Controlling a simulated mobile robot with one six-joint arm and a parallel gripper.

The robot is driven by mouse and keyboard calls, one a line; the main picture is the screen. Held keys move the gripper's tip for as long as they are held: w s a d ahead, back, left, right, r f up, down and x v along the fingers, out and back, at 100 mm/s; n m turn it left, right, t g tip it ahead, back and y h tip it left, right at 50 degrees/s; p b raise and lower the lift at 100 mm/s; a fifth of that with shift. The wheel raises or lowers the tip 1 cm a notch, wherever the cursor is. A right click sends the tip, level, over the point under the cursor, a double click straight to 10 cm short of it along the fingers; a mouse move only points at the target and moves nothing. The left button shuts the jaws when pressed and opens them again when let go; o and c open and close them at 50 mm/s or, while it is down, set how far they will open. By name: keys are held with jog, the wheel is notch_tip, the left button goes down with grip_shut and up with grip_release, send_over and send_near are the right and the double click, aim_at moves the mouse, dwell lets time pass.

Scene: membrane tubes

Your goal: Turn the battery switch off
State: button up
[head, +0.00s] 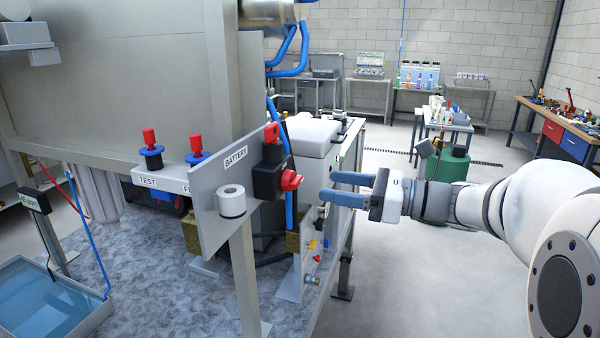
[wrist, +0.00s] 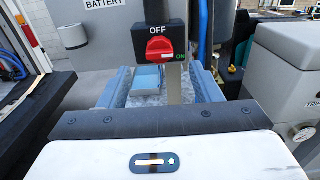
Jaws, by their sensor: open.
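The battery switch is a black box (head: 268,180) with a red knob (head: 290,180), mounted beside the grey panel labelled BATTERY (head: 212,200). In the wrist view the red knob (wrist: 160,48) lies below the word OFF, with green ON at its lower right. Its bar looks roughly horizontal, with a pale mark near the lower edge towards ON. My gripper (head: 330,187) is open and empty, to the right of the knob in the head view, fingers pointing at the switch side with a gap between. In the wrist view its blue fingers (wrist: 159,75) are spread below the knob, not touching it.
A TEST shelf (head: 160,182) with red-and-blue valves stands left of the panel. A white box (head: 312,135) and blue hoses (head: 287,60) are behind the switch. A grey case (wrist: 285,75) stands at right in the wrist view. Open floor lies under my arm.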

aim_at(300, 181)
jog(key=p+x, duration=0.1)
jog(key=x, duration=0.6)
jog(key=shift+a+f+p, duration=0.1)
jog(key=shift+a+p, duration=0.1)
jog(key=shift+p, duration=0.2)
jog(key=shift+c, duration=0.6)
jog(key=c, duration=0.9)
jog(key=shift+o, duration=0.2)
